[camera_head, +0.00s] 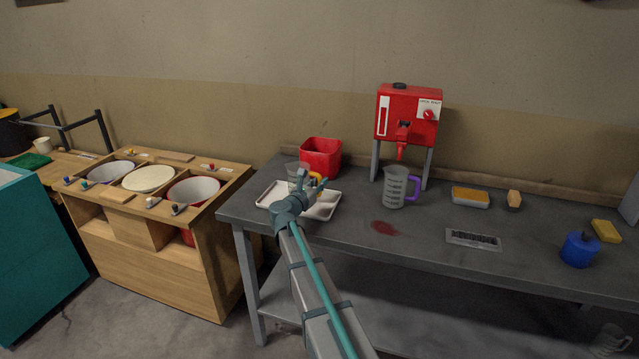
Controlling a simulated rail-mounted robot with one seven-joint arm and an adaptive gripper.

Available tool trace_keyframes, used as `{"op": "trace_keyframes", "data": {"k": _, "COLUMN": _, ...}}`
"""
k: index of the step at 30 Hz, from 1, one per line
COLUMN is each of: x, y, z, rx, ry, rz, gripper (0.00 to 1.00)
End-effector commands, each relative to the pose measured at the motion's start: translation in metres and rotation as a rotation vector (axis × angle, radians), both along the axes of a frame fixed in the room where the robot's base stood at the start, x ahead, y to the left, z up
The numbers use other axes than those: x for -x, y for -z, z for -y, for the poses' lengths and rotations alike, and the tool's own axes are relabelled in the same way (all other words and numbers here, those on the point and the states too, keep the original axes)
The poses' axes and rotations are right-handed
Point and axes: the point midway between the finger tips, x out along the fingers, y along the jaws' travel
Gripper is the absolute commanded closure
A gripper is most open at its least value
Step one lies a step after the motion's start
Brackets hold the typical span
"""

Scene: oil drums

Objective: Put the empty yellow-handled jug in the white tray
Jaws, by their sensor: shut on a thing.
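The white tray (328,204) lies at the left end of the grey table. My gripper (302,181) is over the tray, shut on the yellow-handled jug (292,170). A bit of the yellow handle (317,177) shows beside my gripper. The jug is clear and mostly hidden behind my gripper and arm. I cannot tell whether its base touches the tray. A second jug with a purple handle (395,187) stands upright on the table to the right, below the red dispenser (407,115).
A red bin (321,158) stands just behind the tray. A red spill (385,228) lies on the table (420,240) in front of the purple-handled jug. A sponge tray (470,198), a brush (514,199), a drain grate (473,239) and a blue container (579,249) are further right.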

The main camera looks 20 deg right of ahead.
Motion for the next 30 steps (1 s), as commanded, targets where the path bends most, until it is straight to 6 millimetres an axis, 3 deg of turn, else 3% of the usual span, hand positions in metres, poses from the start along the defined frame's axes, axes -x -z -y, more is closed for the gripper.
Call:
{"op": "trace_keyframes", "data": {"k": 8, "x": 0.0, "y": 0.005, "z": 0.0, "rx": -0.001, "ry": 0.0, "rz": 0.001, "gripper": 1.0}}
{"op": "trace_keyframes", "data": {"k": 9, "x": 0.0, "y": 0.003, "z": 0.0, "rx": 0.0, "ry": 0.0, "rz": 0.0, "gripper": 0.78}}
{"op": "trace_keyframes", "data": {"k": 13, "x": 0.0, "y": 0.003, "z": 0.0, "rx": -0.001, "ry": 0.0, "rz": -0.001, "gripper": 0.6}}
{"op": "trace_keyframes", "data": {"k": 25, "x": 0.0, "y": -0.002, "z": 0.0, "rx": -0.001, "ry": 0.0, "rz": -0.001, "gripper": 0.6}}
{"op": "trace_keyframes", "data": {"k": 30, "x": 0.015, "y": 0.001, "z": -0.019, "rx": -0.001, "ry": -0.003, "rz": 0.0, "gripper": 0.6}}
